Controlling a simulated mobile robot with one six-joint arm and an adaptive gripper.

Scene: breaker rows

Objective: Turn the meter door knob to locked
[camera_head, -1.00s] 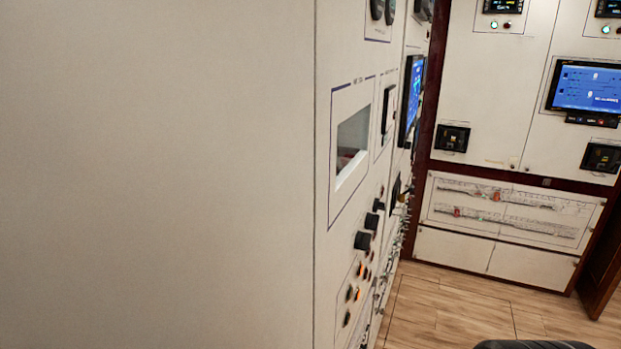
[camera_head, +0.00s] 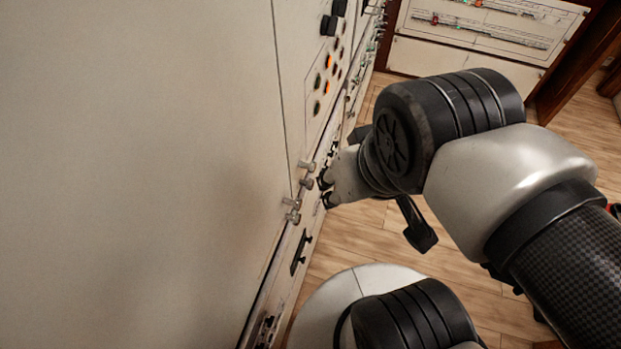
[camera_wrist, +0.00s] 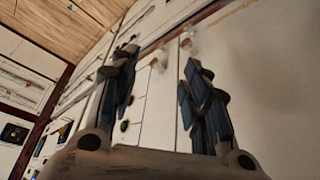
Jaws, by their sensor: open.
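Several small silver knobs stick out along the panel seam in the head view: an upper pair with one knob (camera_head: 307,166), and a lower pair with another knob (camera_head: 292,202). No label is readable, so I cannot tell which one is the meter door knob. My gripper (camera_head: 325,190) is close to the panel front, just right of these knobs. In the wrist view my gripper (camera_wrist: 162,85) is open, with its two dark fingers apart and nothing held. A pale knob (camera_wrist: 157,61) shows beyond the gap between them, and another knob (camera_wrist: 188,42) is near the right fingertip.
Black switches (camera_head: 328,25) and orange and dark buttons (camera_head: 328,62) sit higher on the same panel. A black handle (camera_head: 299,252) is lower down. A far cabinet (camera_head: 480,30) closes the back. Wooden floor (camera_head: 330,250) lies open to the right of the panel.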

